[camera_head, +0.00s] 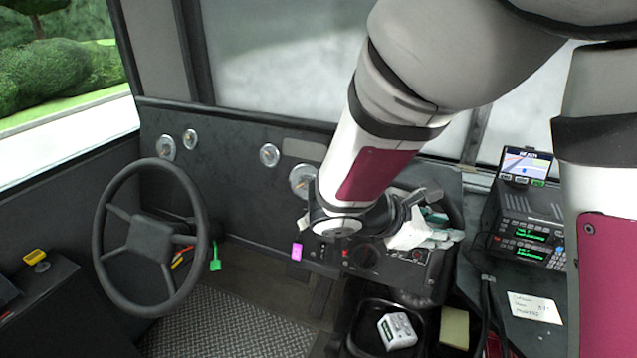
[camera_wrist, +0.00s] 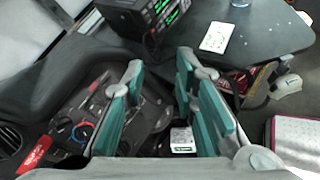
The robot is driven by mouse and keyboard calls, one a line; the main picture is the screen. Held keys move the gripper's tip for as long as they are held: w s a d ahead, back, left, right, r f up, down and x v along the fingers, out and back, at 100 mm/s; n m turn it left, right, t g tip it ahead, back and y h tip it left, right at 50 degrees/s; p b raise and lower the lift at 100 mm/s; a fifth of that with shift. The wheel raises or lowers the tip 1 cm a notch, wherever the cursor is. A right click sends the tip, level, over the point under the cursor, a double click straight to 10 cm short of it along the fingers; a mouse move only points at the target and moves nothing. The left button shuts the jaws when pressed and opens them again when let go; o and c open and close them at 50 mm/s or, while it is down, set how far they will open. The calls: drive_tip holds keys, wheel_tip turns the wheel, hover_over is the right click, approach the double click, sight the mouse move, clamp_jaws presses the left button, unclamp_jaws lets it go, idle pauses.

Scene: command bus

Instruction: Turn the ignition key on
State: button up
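I cannot tell for sure which item is the ignition key. A green tag-like piece (camera_head: 215,258) hangs to the right of the steering wheel (camera_head: 150,240). A magenta tag (camera_head: 297,251) shows on the dashboard's lower edge. My gripper (camera_head: 440,230) is over the right part of the dashboard, well to the right of both. In the wrist view my gripper (camera_wrist: 160,80) has its two teal fingers apart with nothing held between them. A red tag (camera_wrist: 35,155) with lettering shows at the lower left there, beside the control panel (camera_wrist: 85,125).
A radio unit (camera_head: 525,230) with a navigation screen (camera_head: 525,165) stands on the right console, near a paper note (camera_head: 534,308). A white box (camera_head: 397,330) lies in a dark tray below the dashboard. The floor (camera_head: 230,320) by the wheel looks clear.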

drive_tip(key=w+a+f+n+t+b, duration=0.2)
drive_tip(key=w+a+f+n+t, duration=0.25)
drive_tip(key=w+a+n, duration=0.2)
drive_tip(key=n+t+y+b, duration=0.4)
drive_tip(key=n+t+y, duration=0.45)
drive_tip(key=n, duration=0.75)
approach(301, 229)
drive_tip(key=shift+y, duration=0.25)
drive_tip(key=w, duration=0.4)
drive_tip(key=w+d+b, duration=0.1)
drive_tip(key=w, duration=0.7)
drive_tip(key=shift+d+r+b, duration=0.2)
drive_tip(key=shift+d+b, duration=0.2)
drive_tip(key=shift+s, duration=0.1)
clamp_jaws()
